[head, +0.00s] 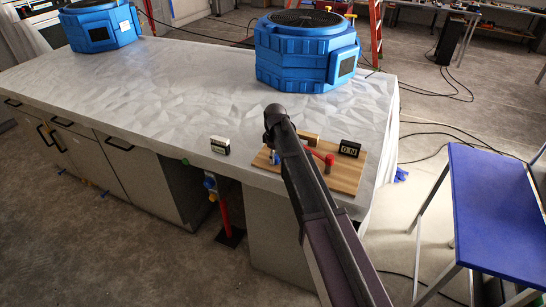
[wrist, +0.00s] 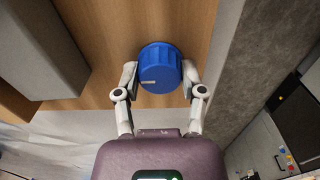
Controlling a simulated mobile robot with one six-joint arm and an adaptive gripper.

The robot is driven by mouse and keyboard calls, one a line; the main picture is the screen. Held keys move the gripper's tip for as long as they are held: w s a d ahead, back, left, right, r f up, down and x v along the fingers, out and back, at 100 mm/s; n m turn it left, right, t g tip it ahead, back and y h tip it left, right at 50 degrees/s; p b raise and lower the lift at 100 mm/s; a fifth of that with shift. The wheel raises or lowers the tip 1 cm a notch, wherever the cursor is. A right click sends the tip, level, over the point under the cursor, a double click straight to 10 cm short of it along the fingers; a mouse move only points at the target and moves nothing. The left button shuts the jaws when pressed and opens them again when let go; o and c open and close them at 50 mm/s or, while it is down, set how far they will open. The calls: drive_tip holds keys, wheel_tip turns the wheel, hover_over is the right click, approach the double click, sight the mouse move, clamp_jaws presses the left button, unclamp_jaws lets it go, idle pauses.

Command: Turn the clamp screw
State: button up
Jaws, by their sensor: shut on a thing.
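A ribbed blue knob (wrist: 160,68) with a short white mark on its face is in the middle of the wrist view. It sits on a wooden board (wrist: 110,20). My gripper (wrist: 160,75) has one finger on each side of the knob and is shut on it. The board (head: 347,178) lies at the near right part of the counter in the head view. My arm crosses in front of it and hides most of the gripper there. A bit of blue shows beside the arm. I cannot tell which part is called the clamp screw.
A red handle (head: 328,162) and a black display (head: 349,148) stand on the board, right of my arm. Two blue blowers (head: 305,55) stand farther back on the counter (head: 170,85). A blue-topped table (head: 495,215) is at the right.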

drive_tip(key=shift+w+a, duration=0.1)
drive_tip(key=shift+m, duration=0.3)
drive_tip(key=m, duration=0.8)
drive_tip(key=shift+d, duration=0.2)
drive_tip(key=m, duration=0.5)
drive_tip(key=shift+m, duration=2.2)
